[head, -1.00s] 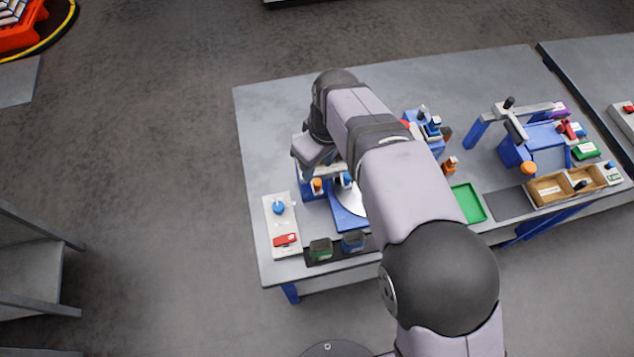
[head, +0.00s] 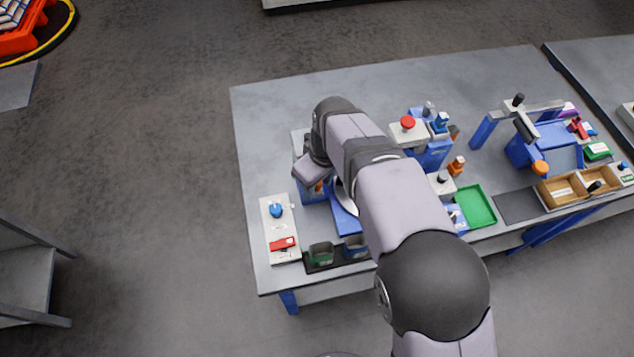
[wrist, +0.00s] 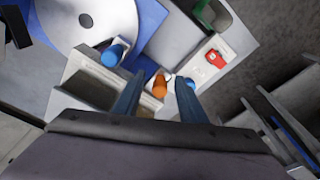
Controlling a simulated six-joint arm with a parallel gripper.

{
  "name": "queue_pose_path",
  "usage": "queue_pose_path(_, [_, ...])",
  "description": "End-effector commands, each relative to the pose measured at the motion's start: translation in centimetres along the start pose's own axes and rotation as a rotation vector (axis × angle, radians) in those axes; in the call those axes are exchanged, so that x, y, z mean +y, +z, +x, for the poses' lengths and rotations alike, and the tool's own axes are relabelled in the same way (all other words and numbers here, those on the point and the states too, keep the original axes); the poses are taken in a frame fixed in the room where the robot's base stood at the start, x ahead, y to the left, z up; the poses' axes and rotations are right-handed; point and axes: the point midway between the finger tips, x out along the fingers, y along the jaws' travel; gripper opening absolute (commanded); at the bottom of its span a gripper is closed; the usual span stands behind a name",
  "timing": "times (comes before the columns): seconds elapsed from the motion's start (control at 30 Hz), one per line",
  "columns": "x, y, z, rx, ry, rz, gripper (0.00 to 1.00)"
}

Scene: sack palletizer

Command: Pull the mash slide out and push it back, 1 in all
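My gripper (wrist: 161,86) is open in the wrist view, its two dark fingers apart. An orange knob (wrist: 160,84) shows between the fingertips. I cannot tell whether the fingers touch it. A blue knob (wrist: 112,54) on a pale block lies left of the fingers, and another blue knob (wrist: 187,84) shows by the right finger. A white disc (wrist: 88,22) sits on a blue base (wrist: 150,16). No label for the mash slide is readable, so I cannot tell which part it is. In the head view my wrist hides most of this station.
On the table (head: 275,125), a pale panel (head: 282,246) with a blue knob and red switch lies left of the station. Green (head: 320,254) and blue cups stand in front. A red-topped device (head: 408,123), a green tray (head: 477,205) and wooden bins (head: 556,191) lie right.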

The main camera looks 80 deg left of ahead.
Motion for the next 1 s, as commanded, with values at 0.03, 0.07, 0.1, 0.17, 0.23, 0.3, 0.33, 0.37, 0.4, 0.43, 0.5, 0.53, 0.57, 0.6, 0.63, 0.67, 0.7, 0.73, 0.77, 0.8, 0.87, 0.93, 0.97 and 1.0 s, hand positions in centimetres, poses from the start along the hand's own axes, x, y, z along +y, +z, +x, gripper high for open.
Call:
queue_pose_path(0.03, [0.0, 0.0, 0.0, 0.0, 0.0, 0.0, 0.38])
queue_pose_path(0.07, [0.0, 0.0, 0.0, 0.0, 0.0, 0.0, 0.38])
queue_pose_path(0.1, [0.0, 0.0, 0.0, 0.0, 0.0, 0.0, 0.38])
queue_pose_path(0.17, [0.0, 0.0, 0.0, 0.0, 0.0, 0.0, 0.38])
queue_pose_path(0.23, [0.0, 0.0, 0.0, 0.0, 0.0, 0.0, 0.3])
queue_pose_path(0.3, [0.0, 0.0, 0.0, 0.0, 0.0, 0.0, 0.14])
queue_pose_path(0.33, [0.0, 0.0, 0.0, 0.0, -0.001, 0.0, 0.12])
queue_pose_path(0.37, [0.0, 0.0, 0.0, 0.0, -0.001, 0.0, 0.12])
queue_pose_path(0.4, [-0.1, 0.0, 0.0, 0.0, -0.001, 0.0, 0.12])
queue_pose_path(0.43, [-0.1, 0.0, 0.0, 0.0, -0.001, -0.001, 0.12])
queue_pose_path(0.5, [-0.1, 0.0, 0.0, 0.001, -0.001, -0.001, 0.12])
queue_pose_path(0.53, [-0.1, 0.1, 0.0, 0.001, -0.001, -0.002, 0.12])
queue_pose_path(0.57, [-0.2, 0.1, 0.0, 0.001, -0.001, -0.002, 0.12])
queue_pose_path(0.6, [-0.2, 0.2, 0.0, 0.002, -0.001, -0.002, 0.12])
queue_pose_path(0.63, [-0.3, 0.3, -0.1, 0.002, -0.001, -0.002, 0.12])
queue_pose_path(0.67, [-0.4, 0.4, -0.1, 0.002, -0.001, -0.003, 0.12])
queue_pose_path(0.7, [-0.5, 0.6, -0.1, 0.002, -0.001, -0.003, 0.12])
queue_pose_path(0.73, [-0.6, 0.8, -0.1, 0.001, -0.001, -0.003, 0.12])
queue_pose_path(0.77, [-0.8, 1.0, -0.1, 0.001, -0.002, -0.003, 0.12])
queue_pose_path(0.8, [-0.9, 1.2, -0.2, 0.001, -0.001, -0.003, 0.12])
queue_pose_path(0.87, [-1.1, 1.5, -0.2, 0.002, -0.001, -0.004, 0.12])
queue_pose_path(0.93, [-1.3, 1.9, -0.3, 0.002, -0.002, -0.004, 0.12])
queue_pose_path(0.97, [-1.4, 2.0, -0.3, 0.001, -0.002, -0.004, 0.12])
queue_pose_path(1.0, [-1.5, 2.2, -0.3, 0.001, -0.003, -0.004, 0.12])
